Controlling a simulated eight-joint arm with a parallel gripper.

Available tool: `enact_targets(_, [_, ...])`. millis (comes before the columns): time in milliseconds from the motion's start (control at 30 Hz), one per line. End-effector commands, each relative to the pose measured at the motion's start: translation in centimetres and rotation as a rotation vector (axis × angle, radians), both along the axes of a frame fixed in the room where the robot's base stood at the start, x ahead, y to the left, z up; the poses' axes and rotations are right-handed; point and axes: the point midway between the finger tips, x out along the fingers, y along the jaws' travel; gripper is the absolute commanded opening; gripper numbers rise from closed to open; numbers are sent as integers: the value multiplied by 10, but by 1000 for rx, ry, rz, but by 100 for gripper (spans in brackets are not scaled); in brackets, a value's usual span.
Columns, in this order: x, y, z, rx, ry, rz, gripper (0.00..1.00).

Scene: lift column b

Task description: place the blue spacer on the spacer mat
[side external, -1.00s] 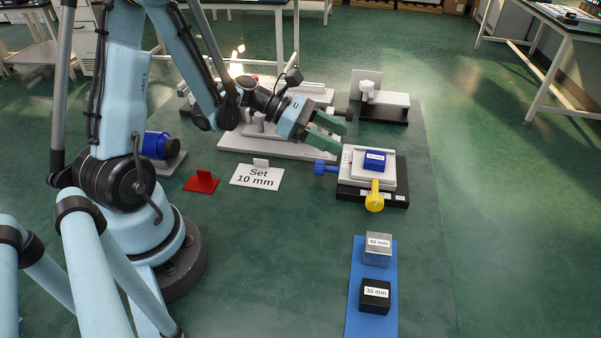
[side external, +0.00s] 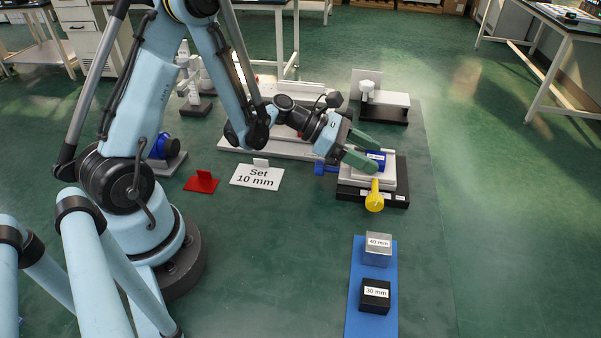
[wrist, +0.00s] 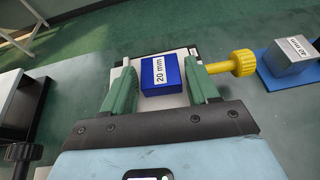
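The blue spacer (side external: 375,158), labelled 20 mm in the wrist view (wrist: 163,76), sits on the white top plate of a small stage (side external: 350,181). My gripper (side external: 372,152) is open at the stage, with its green fingers on either side of the spacer. In the wrist view, gaps show between the spacer and both fingers (wrist: 163,84). The spacer mat (side external: 371,314) is a blue strip on the floor nearer the camera. It carries a silver 40 mm spacer (side external: 378,250) and a black 30 mm spacer (side external: 375,296).
The stage has a yellow knob (side external: 375,197) in front and a blue knob (side external: 321,168) at its left. A "Set 10 mm" sign (side external: 257,176) and a red card holder (side external: 202,182) stand left. A white-topped fixture (side external: 385,98) stands behind. The floor right of the mat is clear.

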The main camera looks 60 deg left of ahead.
Motion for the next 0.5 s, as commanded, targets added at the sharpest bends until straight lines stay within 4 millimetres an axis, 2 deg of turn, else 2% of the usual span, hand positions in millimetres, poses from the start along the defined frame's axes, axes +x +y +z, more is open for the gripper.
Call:
enact_targets(33, [0, 0, 0, 0, 0, 0, 52])
enact_targets(300, [0, 0, 0, 0, 0, 0, 11])
enact_targets(500, [0, 0, 1, -1, -1, 0, 11])
